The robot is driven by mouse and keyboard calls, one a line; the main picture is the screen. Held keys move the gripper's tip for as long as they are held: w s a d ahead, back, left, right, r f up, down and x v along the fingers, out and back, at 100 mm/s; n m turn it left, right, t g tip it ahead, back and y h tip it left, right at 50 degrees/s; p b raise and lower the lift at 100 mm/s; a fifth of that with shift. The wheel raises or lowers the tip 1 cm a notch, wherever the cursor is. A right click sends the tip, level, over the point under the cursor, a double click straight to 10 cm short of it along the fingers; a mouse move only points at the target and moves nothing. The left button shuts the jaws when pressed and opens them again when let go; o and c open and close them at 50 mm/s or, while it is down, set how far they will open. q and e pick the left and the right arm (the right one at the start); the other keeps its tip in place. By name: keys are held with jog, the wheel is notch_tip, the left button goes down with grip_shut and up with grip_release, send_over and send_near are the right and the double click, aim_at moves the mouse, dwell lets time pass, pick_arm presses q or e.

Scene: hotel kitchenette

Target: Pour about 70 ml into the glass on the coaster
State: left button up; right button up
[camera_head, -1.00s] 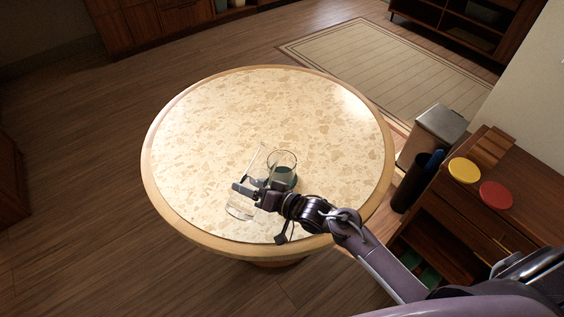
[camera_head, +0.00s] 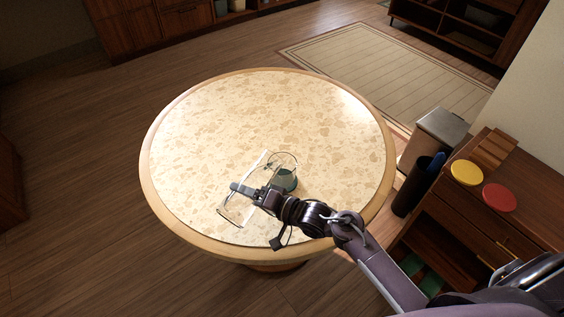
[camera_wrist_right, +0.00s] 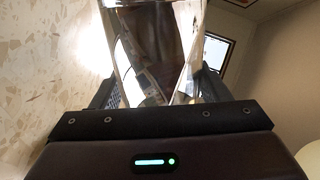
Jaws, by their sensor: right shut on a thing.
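My right gripper (camera_head: 248,190) is shut on a clear glass vessel (camera_head: 237,211), held over the near part of the round table. The vessel is tilted, and its outline is faint against the tabletop. In the right wrist view the vessel (camera_wrist_right: 155,45) fills the space between the two fingers. The other clear glass (camera_head: 284,160) stands upright on a dark teal coaster (camera_head: 291,187), just behind and right of the gripper. The gripper and held vessel partly cover this glass. I cannot tell the liquid level in either vessel. My left gripper is out of view.
The round table (camera_head: 200,130) is otherwise bare, with free room left and behind. At right stand a grey bin (camera_head: 440,125), a dark cylinder (camera_head: 411,185) and a wooden cabinet (camera_head: 480,220) carrying a yellow disc (camera_head: 466,172) and a red disc (camera_head: 499,197).

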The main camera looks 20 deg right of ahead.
jog(key=shift+r+m, duration=0.3)
jog(key=shift+r, duration=0.2)
jog(key=shift+w+d+r+p, duration=0.15)
jog(key=shift+r+p, duration=0.2)
jog(key=shift+p, duration=0.3)
jog(key=shift+f+b, duration=0.25)
jog(key=shift+b, duration=0.05)
jog(key=shift+w+d+r+m+y+p, duration=0.1)
jog(key=shift+r+m+y+p, duration=0.25)
jog(key=shift+p, duration=0.25)
dwell(0.6)
